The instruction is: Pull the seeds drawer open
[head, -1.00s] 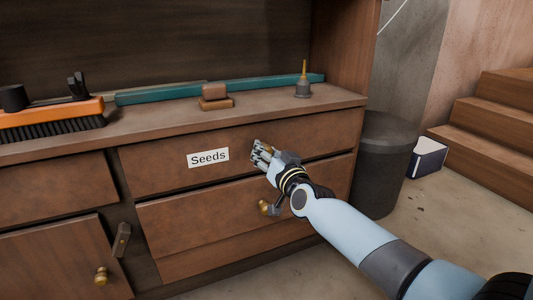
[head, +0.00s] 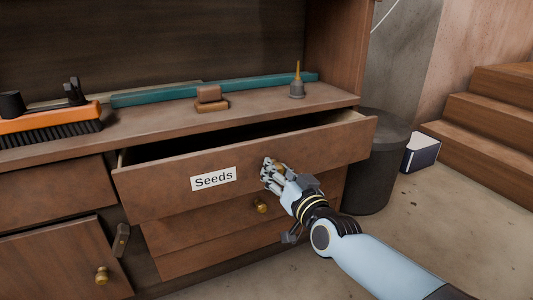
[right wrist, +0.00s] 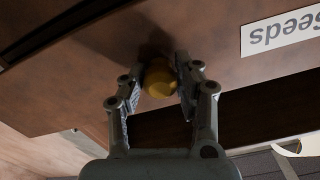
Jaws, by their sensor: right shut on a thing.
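The seeds drawer (head: 150,190), a brown wooden front with a white "Seeds" label (head: 213,179), stands partly pulled out of the cabinet. A dark gap shows above its front, and its inside is too dark to make out. My right gripper (head: 270,170) is at the drawer front, right of the label. In the right wrist view its two fingers (right wrist: 160,85) are on either side of the round brass knob (right wrist: 160,78), shut on it. In the head view the fingers mostly hide this knob. My left gripper is not in view.
A lower drawer with a brass knob (head: 261,206) is below. On the cabinet top are an orange brush (head: 50,122), a brown block (head: 209,97), a teal strip (head: 150,97) and a small oil can (head: 297,88). A dark bin (head: 375,175) stands close at the right.

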